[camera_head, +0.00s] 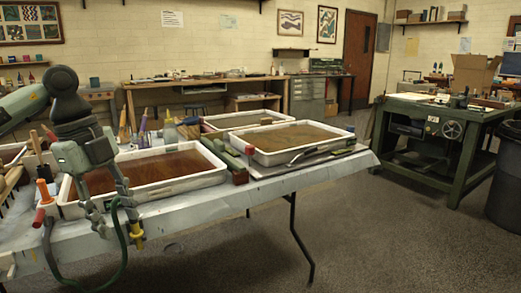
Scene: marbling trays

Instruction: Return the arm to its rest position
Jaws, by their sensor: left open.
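My left gripper (118,228) hangs at the left with its fingers pointing down and spread apart. It is in front of the near marbling tray (196,183), a white tray with reddish-brown liquid, and hides part of its left side and front rim. I see nothing clearly held between the fingers. A yellow and green piece shows by the right fingertip; I cannot tell whether it touches. My left arm comes in from the left edge. My right gripper is not in view.
A second white tray (262,155) and a third (203,125) stand farther back on the covered table (215,202). Bottles and tools crowd its left side. A green cable (125,250) loops below the gripper. A green workbench (463,150) stands right; the floor between is clear.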

